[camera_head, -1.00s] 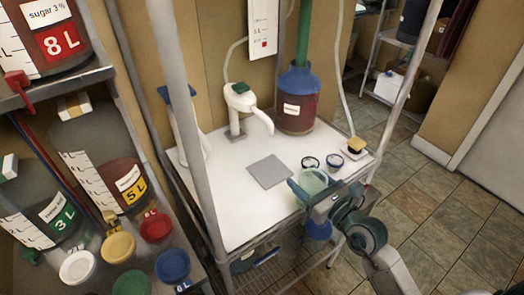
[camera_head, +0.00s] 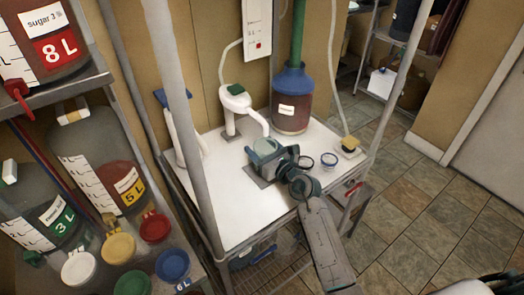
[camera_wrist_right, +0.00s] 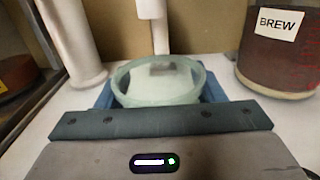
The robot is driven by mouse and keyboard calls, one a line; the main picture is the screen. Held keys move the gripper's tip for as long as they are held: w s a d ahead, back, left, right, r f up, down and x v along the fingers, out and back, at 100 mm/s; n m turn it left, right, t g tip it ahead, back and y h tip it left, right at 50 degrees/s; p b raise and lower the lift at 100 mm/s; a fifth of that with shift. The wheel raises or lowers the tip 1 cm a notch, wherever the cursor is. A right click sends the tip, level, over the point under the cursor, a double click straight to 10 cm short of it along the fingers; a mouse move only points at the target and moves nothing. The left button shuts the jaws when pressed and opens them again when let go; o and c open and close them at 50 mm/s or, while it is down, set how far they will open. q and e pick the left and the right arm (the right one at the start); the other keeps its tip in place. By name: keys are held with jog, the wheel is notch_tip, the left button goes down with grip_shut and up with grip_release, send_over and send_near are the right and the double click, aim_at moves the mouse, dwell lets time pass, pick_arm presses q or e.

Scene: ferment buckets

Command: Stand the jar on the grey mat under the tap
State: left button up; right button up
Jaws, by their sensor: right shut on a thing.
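The jar (camera_head: 267,144) is a short, wide, pale green glass vessel. My right gripper (camera_head: 266,153) is shut on it, and it looks upright. In the right wrist view the jar (camera_wrist_right: 158,84) sits between the blue fingers, its open rim up. The white tap (camera_head: 238,102) with a green top has its spout end just above and behind the jar. The grey mat (camera_head: 259,182) shows only at its near edge, mostly hidden by my gripper and the jar. I cannot tell whether the jar touches the mat. My left gripper is out of view.
A dark red vessel with a blue top (camera_head: 291,100) stands right of the tap.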

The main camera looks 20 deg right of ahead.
jog(key=shift+f, duration=0.8)
jog(key=shift+f, duration=0.2)
jog(key=o, duration=1.2)
jog(key=shift+c, duration=0.2)
jog(key=shift+r, duration=0.1)
jog(key=shift+s+r, duration=0.1)
jog(key=shift+r, duration=0.05)
jog(key=b+v, duration=0.1)
jog(key=v, duration=1.1)
jog(key=shift+b, duration=0.3)
